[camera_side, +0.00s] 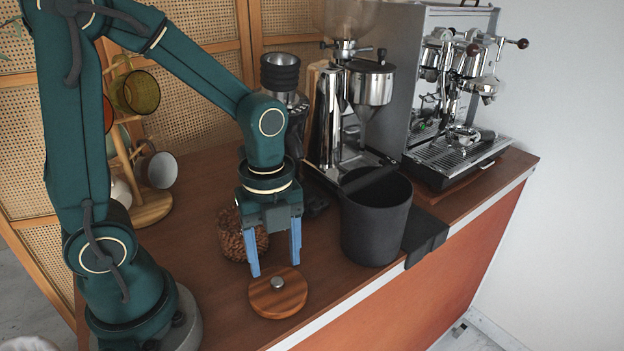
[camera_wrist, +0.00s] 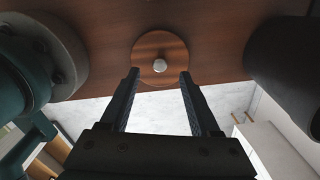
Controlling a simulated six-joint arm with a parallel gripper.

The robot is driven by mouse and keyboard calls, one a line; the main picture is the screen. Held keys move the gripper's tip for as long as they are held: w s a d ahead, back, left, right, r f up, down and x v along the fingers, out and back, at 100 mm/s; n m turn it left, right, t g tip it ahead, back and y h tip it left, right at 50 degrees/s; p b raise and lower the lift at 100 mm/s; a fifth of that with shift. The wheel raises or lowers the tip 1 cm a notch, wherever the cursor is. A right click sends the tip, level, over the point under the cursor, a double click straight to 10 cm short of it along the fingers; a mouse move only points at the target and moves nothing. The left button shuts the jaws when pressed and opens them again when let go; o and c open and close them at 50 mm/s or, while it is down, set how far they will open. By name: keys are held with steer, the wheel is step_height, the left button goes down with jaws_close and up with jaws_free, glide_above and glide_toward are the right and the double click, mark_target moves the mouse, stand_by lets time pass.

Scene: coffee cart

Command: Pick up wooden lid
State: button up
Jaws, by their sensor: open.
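The wooden lid (camera_side: 268,301) is a round disc with a small metal knob (camera_side: 277,284) on top. It lies flat on the counter near its front edge. In the wrist view the lid (camera_wrist: 147,48) is at the top centre, with its knob (camera_wrist: 159,66) beyond the gap between my fingers. My gripper (camera_side: 273,266) points down above the lid, a little to its back in the side view. Its two blue fingers are spread apart with nothing between them. It also shows in the wrist view (camera_wrist: 160,75).
A black knock bin (camera_side: 376,225) stands right of the lid, with a dark cloth (camera_side: 427,236) over the counter edge beside it. A container of coffee beans (camera_side: 236,238) is behind my gripper. A grinder (camera_side: 370,85), espresso machine (camera_side: 455,90) and cup rack (camera_side: 150,207) stand farther back.

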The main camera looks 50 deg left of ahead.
mark_target(277, 280)
steer(key=shift+f, duration=2.2)
jaws_close()
